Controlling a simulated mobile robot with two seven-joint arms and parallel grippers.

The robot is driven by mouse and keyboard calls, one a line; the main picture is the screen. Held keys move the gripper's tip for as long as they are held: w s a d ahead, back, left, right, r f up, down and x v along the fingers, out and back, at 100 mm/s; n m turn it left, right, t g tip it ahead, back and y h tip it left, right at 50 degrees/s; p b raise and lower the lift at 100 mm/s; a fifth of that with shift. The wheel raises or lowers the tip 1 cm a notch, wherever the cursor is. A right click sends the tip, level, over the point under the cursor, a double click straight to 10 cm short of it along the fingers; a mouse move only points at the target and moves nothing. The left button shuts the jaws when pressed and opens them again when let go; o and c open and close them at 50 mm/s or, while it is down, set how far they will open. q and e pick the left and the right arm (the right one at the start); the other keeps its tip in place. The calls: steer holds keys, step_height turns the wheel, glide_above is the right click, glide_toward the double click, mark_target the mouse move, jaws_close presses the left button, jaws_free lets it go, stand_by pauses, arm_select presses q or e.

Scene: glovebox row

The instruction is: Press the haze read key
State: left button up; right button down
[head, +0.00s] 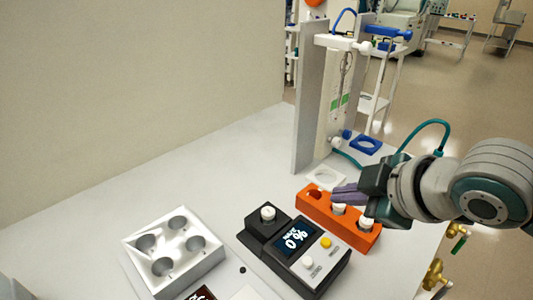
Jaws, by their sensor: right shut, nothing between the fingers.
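The haze meter (282,262) is a dark box on the white bench, with a lit display (297,240) reading 0 %. A yellow key (326,242) sits to the right of the display, and a white key (308,262) sits below it. The small labels beside the keys are hard to read; the yellow one looks like READ. A white-capped vial (268,213) stands in the meter's raised well. My right gripper (340,193) is shut and empty, above the orange rack and beyond the yellow key, apart from it. My left gripper is out of view.
An orange rack (314,204) behind the meter holds white-capped vials, partly covered by my right gripper. A white block with several round wells (213,254) stands at the left. A tall stand with tubing (301,120) rises behind. The bench at the back left is clear.

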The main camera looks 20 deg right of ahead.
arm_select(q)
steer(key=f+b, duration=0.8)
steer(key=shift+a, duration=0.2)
arm_select(e)
glide_above(326, 242)
steer(key=s, duration=0.1)
steer(key=f, duration=0.8)
steer(key=shift+d, duration=0.25)
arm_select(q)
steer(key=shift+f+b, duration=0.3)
arm_select(e)
steer(key=shift+f, duration=0.4)
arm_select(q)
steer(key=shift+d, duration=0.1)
arm_select(e)
steer(key=shift+f, duration=0.15)
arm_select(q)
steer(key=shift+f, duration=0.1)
arm_select(e)
steer(key=shift+f, duration=0.3)
